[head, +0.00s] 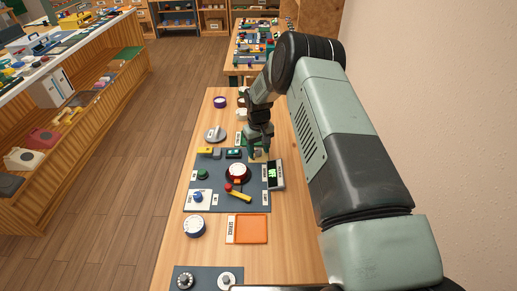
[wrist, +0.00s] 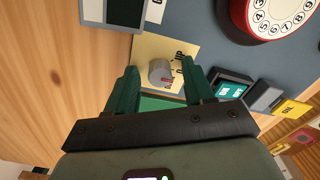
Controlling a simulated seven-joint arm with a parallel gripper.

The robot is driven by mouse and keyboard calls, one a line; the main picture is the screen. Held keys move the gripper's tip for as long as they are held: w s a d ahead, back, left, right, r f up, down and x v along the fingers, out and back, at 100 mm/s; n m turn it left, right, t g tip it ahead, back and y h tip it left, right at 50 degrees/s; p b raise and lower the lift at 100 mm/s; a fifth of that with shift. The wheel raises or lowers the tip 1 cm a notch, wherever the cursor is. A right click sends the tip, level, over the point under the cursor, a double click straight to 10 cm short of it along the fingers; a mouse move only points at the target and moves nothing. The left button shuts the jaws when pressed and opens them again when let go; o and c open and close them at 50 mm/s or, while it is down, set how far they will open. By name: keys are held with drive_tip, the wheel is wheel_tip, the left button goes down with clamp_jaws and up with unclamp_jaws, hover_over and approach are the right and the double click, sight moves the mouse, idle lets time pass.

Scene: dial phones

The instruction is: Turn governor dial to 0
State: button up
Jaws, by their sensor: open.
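A small grey knob (wrist: 160,72) with a red mark on its face sits on a cream plate (wrist: 150,48) in the wrist view. Dark lettering stands beside it, only partly readable, so I cannot confirm that it is the governor dial. My gripper (wrist: 160,80) is open, its two green fingers on either side of the knob with gaps showing; contact is not visible. In the head view my gripper (head: 258,143) is over the far right part of the dark panel (head: 225,185) and largely hides the knob; the cream plate (head: 257,156) shows just below it.
A red rotary dial (head: 237,172) and a display with green digits (head: 276,174) stand close to my gripper. A wall rises at the right.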

wheel_tip(320, 180, up, 11)
idle(0.4)
drive_tip(key=shift+f, duration=0.1)
wheel_tip(320, 180, up, 14)
drive_tip(key=t, duration=0.1)
hover_over(259, 150)
drive_tip(key=s+d, duration=0.2)
drive_tip(key=s, duration=0.2)
drive_tip(key=s+d+r+m+t, duration=0.2)
drive_tip(key=s+d+r, duration=0.2)
drive_tip(key=s+r, duration=0.8)
drive_tip(key=s+d+r+m+t, duration=0.1)
drive_tip(key=s+d+r, duration=0.1)
drive_tip(key=s, duration=0.9)
drive_tip(key=s+d+r+m+t, duration=0.1)
drive_tip(key=s+r, duration=0.3)
drive_tip(key=s, duration=0.8)
drive_tip(key=shift+s+d+r+m+t, duration=0.2)
drive_tip(key=shift+d+m+t, duration=0.15)
drive_tip(key=shift+d, duration=0.45)
drive_tip(key=shift+c, duration=0.5)
